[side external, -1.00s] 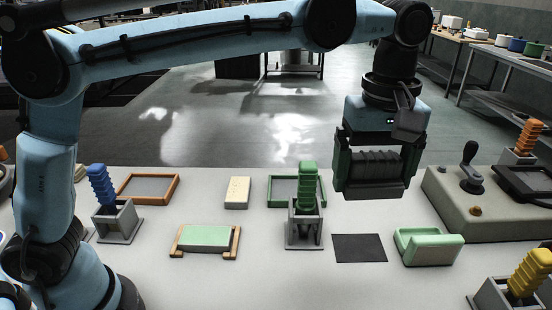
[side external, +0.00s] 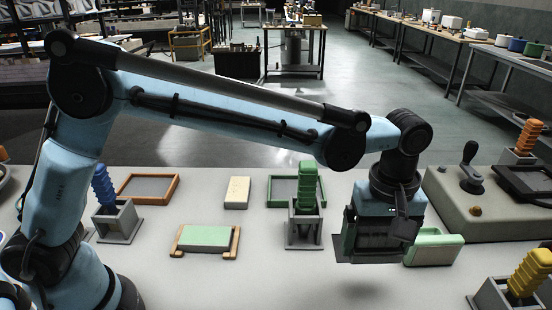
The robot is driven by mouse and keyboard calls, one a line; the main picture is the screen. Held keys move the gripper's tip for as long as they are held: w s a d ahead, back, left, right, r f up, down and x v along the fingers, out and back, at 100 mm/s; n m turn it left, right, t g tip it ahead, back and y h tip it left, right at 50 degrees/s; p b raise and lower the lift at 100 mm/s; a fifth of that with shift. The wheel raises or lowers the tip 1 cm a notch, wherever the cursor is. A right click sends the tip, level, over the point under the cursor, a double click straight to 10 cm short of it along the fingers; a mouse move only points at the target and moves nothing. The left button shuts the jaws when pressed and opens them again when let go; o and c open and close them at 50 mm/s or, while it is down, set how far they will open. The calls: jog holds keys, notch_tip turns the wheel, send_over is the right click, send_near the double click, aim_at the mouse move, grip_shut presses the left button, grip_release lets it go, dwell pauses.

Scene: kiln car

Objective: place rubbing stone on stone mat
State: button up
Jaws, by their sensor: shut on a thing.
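My gripper (side external: 378,252) is low over the dark grey stone mat, pointing down. It is shut on a dark object, which I take to be the rubbing stone; the fingers hide most of it and its outline is hard to tell. The stone mat (side external: 338,243) lies flat on the table, and only its left edge shows beside the gripper. A shadow on the table in front suggests that the gripper and its load are still above the surface. I cannot see the gap between load and mat.
A pale green tray (side external: 438,246) stands close to the right of my gripper. A green-handled tool in a grey holder (side external: 304,232) stands close on the left. A cream block (side external: 237,192) and a green block on a wooden stand (side external: 205,238) lie farther left.

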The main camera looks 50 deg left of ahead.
jog(key=w+a+f, duration=0.4)
jog(key=w, duration=0.1)
jog(key=w+a+f, duration=0.2)
jog(key=w, duration=0.1)
jog(key=shift+w, duration=0.1)
jog(key=shift+f, duration=2.05)
jog(key=o, duration=0.6)
jog(key=shift+f, duration=0.1)
jog(key=shift+o, duration=0.2)
notch_tip(320, 180, up, 12)
